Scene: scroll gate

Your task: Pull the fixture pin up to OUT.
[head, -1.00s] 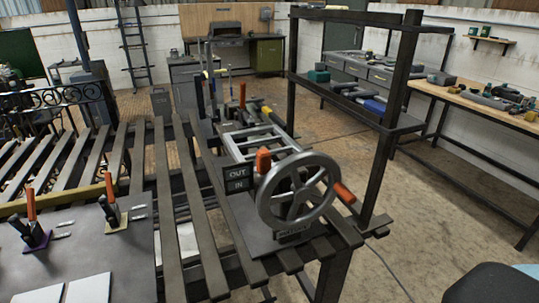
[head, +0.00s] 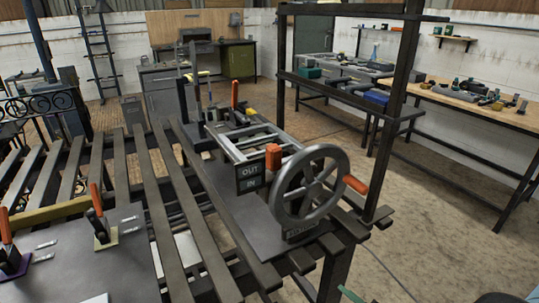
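The fixture pin appears as an orange grip (head: 273,157) standing upright at the front of the metal frame, just behind the handwheel's upper left. A dark sign (head: 250,177) beside it on the left reads OUT above IN. The orange grip is about level with the OUT word or slightly above; its lower end is hidden, so its exact setting is unclear. The grey handwheel (head: 311,187) has an orange handle (head: 356,184) on its right side. Neither of my grippers is recognisable in the view.
The fixture stands on a dark slatted bench (head: 170,215). A tall dark post (head: 392,115) rises behind it on the right. Clamps with orange handles (head: 97,200) sit on a plate at left. Open floor (head: 430,210) lies to the right.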

